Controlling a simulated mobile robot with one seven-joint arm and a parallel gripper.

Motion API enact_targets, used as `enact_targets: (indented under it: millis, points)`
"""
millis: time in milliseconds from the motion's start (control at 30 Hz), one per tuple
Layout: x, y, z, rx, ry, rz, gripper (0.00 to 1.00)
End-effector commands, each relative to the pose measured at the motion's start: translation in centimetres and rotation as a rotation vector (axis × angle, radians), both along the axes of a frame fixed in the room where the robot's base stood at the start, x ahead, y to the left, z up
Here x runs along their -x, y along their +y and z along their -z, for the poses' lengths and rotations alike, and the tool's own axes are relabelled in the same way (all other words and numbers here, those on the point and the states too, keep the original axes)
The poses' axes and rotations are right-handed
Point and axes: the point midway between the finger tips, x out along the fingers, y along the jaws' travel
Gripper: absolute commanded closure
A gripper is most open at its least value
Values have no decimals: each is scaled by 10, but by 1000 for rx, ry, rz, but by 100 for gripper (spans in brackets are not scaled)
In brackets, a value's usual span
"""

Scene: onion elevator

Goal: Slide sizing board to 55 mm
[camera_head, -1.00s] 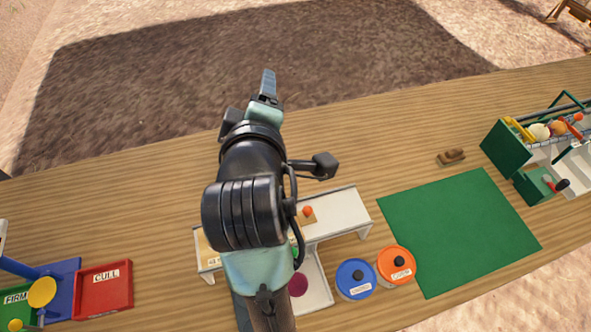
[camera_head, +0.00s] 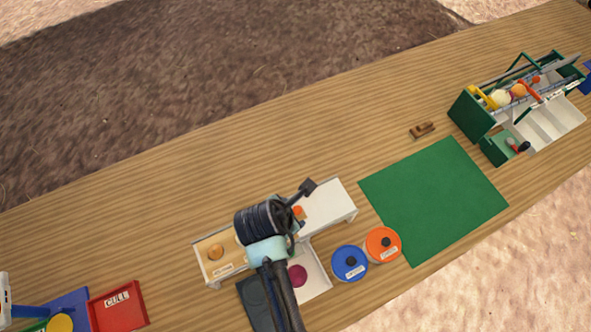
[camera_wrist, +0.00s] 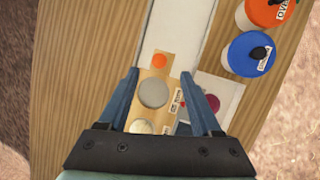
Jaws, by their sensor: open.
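The sizing board is a tan wooden board (camera_head: 228,243) set in a long white stand (camera_head: 327,203). An orange knob (camera_head: 298,211) shows on it beside my wrist. In the wrist view, the board (camera_wrist: 160,118) carries the orange knob (camera_wrist: 159,61), a grey disc (camera_wrist: 153,93) and another pale disc (camera_wrist: 143,126). A small label lies beside the discs, too small to read surely. My gripper (camera_wrist: 160,73) is open and empty above the board, its blue fingers to either side of the knob and grey disc. Their height above the board is unclear. My wrist hides the board's middle in the head view.
A blue-lidded tub (camera_head: 350,263) and an orange-lidded tub (camera_head: 383,244) stand right of the stand. A white tray with a purple disc (camera_head: 297,275) adjoins its front. A green mat (camera_head: 433,200) lies right. A red CULL tray (camera_head: 118,306) is at left. Bare tabletop lies behind.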

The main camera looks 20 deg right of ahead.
Motion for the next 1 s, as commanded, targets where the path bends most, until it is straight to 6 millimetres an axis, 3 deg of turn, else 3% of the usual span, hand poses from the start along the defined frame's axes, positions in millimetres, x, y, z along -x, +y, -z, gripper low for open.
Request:
enact_targets:
  millis: [333, 833, 1000]
  points:
    - [-13, -17, 44, 0, 0, 1, 34]
    - [-16, -20, 54, 0, -3, 1, 34]
    - [-16, -20, 54, 0, -3, 1, 65]
